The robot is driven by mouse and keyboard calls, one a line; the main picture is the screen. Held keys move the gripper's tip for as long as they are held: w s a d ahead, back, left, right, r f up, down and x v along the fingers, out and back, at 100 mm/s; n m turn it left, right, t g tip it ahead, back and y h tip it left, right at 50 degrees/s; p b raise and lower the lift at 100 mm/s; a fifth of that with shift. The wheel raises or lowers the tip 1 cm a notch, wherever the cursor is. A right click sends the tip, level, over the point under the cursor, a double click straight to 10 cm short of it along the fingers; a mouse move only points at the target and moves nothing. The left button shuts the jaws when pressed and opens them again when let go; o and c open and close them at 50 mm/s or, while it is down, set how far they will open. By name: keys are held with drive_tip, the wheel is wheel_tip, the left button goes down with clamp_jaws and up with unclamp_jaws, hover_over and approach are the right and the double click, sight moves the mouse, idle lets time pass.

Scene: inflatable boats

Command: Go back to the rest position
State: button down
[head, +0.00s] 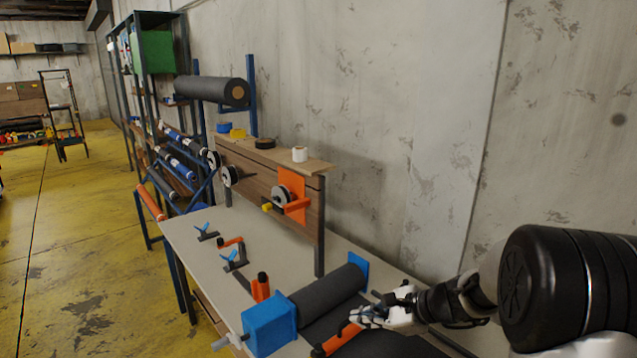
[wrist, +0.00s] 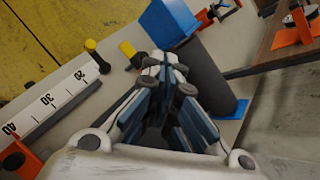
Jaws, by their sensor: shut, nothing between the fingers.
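My gripper (head: 362,318) is at the lower right of the head view, low over the workbench (head: 190,236) and beside the dark roller. In the wrist view my gripper (wrist: 165,62) fills the middle, with its fingers drawn together and nothing between them. The dark roller (head: 328,290) lies between a blue block (head: 270,322) and a blue end plate (head: 358,263). It also shows in the wrist view (wrist: 208,85), partly hidden behind the fingers. I cannot tell whether the fingertips touch the roller or the blue block.
An orange clamp (head: 261,288) and small blue-handled clamps (head: 232,261) stand on the bench. A wooden shelf (head: 262,152) with tape rolls rises behind it, against the concrete wall (head: 400,120). A ruler (wrist: 62,100) shows in the wrist view. Yellow floor (head: 75,220) lies open at left.

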drive_tip(key=s+a+r+n+g+h, duration=0.1)
drive_tip(key=s+a+r+n+h, duration=0.1)
drive_tip(key=s+r+n, duration=0.6)
drive_tip(key=s+a+r+n+g+h, duration=0.1)
drive_tip(key=s+a+r+n+g, duration=0.15)
drive_tip(key=s, duration=0.85)
drive_tip(key=s+d+n+t+h, duration=0.1)
drive_tip(key=s+d+n+h, duration=0.1)
drive_tip(key=s+d+n, duration=0.2)
drive_tip(key=s+d+n+t+h+b, duration=0.1)
drive_tip(key=s+d+n+h, duration=0.2)
drive_tip(key=s, duration=0.8)
drive_tip(key=shift+d+f+n, duration=0.2)
drive_tip(key=shift+d+n, duration=0.15)
drive_tip(key=shift+n, duration=0.5)
